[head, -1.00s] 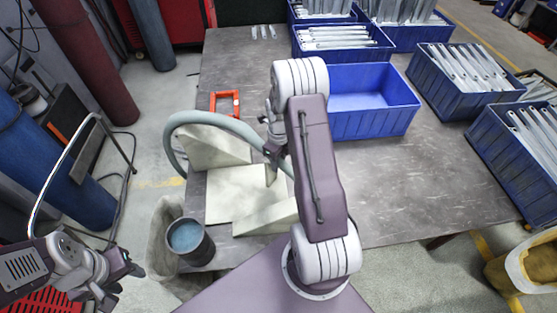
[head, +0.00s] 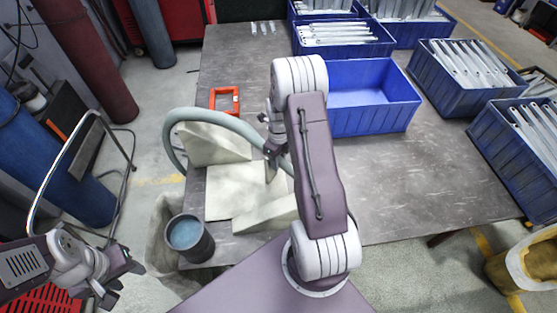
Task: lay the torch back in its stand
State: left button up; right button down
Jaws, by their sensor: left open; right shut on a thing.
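The torch is in my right gripper (head: 272,147), which is shut on it above the cream bracket piece (head: 232,204). Its thick grey-green hose (head: 205,115) loops out to the left and down. A short pale part of the torch (head: 271,171) points down near the plate; I cannot tell if it touches. My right arm hides much of the grip. My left gripper (head: 127,278) is open and empty at lower left, off the table. I cannot make out the torch's stand for certain.
A dark cup with blue contents (head: 188,238) stands at the table's left front edge. An orange-red frame (head: 225,100) lies behind the bracket piece. An empty blue bin (head: 372,97) and several bins of metal parts (head: 472,75) stand at the back and right. The table (head: 420,180) is clear at right.

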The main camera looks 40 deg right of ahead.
jog(key=c, duration=1)
grip_release()
jog(key=shift+f, duration=0.1)
notch_tip(320, 180, up, 9)
jog(key=shift+r, duration=0.1)
